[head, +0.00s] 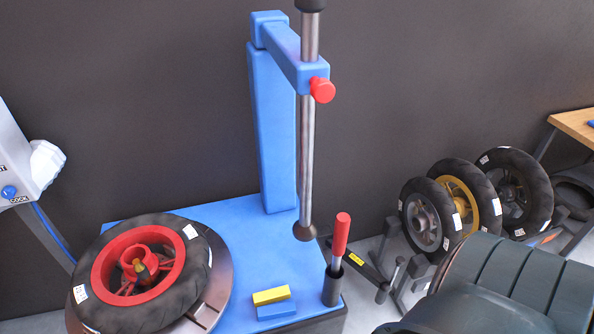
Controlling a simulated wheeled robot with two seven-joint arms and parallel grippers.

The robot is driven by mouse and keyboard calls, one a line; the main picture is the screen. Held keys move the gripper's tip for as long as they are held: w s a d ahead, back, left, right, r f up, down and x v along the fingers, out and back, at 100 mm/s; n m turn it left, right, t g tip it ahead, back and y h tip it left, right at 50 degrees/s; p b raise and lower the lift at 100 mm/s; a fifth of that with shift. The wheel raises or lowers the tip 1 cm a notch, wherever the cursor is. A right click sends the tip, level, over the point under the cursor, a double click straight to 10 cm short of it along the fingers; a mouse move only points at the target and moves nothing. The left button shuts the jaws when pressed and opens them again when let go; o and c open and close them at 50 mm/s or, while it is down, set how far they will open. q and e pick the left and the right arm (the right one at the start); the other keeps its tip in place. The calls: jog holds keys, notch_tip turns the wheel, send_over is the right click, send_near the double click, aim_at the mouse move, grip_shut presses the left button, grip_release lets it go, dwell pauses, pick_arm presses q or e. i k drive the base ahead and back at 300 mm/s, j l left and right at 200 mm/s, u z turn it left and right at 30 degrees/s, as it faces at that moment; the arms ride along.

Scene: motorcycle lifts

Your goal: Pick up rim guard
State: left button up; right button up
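Two small blocks that look like rim guards lie on the blue machine top, near its front edge. The yellow block (271,295) lies just behind the blue block (277,310), apparently touching or resting on it. I cannot tell from the picture which of them is the rim guard. Neither of my grippers shows in this view, and nothing is seen holding either block.
A tire on a red rim (140,272) lies on a round turntable (216,290) at left. A blue post (272,150) and steel shaft (306,160) rise behind the blocks. A red-handled tool (341,235) stands in a dark cup (332,287) to their right. Several wheels stand at right.

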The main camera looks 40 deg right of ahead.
aim_at(281, 293)
jog(key=z, duration=1.05)
